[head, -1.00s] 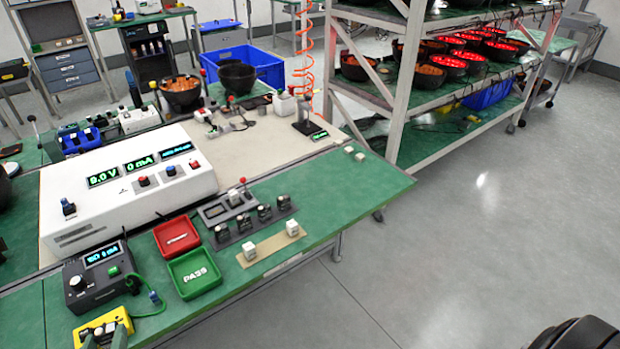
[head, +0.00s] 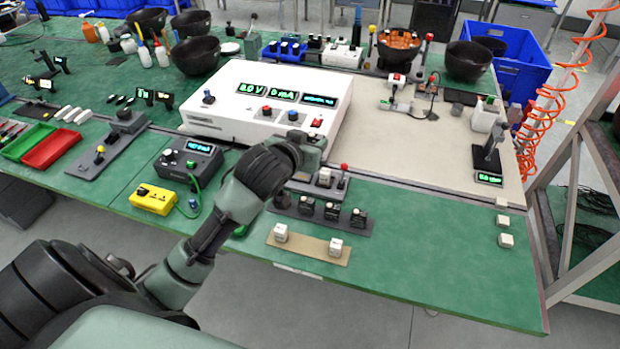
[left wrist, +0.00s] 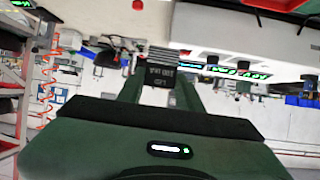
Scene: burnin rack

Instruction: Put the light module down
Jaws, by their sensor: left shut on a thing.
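My left arm reaches in from the left in the head view. Its gripper (head: 312,152) is in front of the white bench supply (head: 262,100), above the back of the green bench top. In the left wrist view, the gripper (left wrist: 160,88) is shut on the light module (left wrist: 160,70), a small dark block with pale LED lettering and a ribbed light-coloured part. The module is hidden behind my gripper in the head view. My right gripper is not in view.
A dark rail (head: 318,212) with several black modules and a tan strip (head: 308,250) with two white cubes lie near the front edge. A tester (head: 186,162) and yellow device (head: 152,199) stand left.

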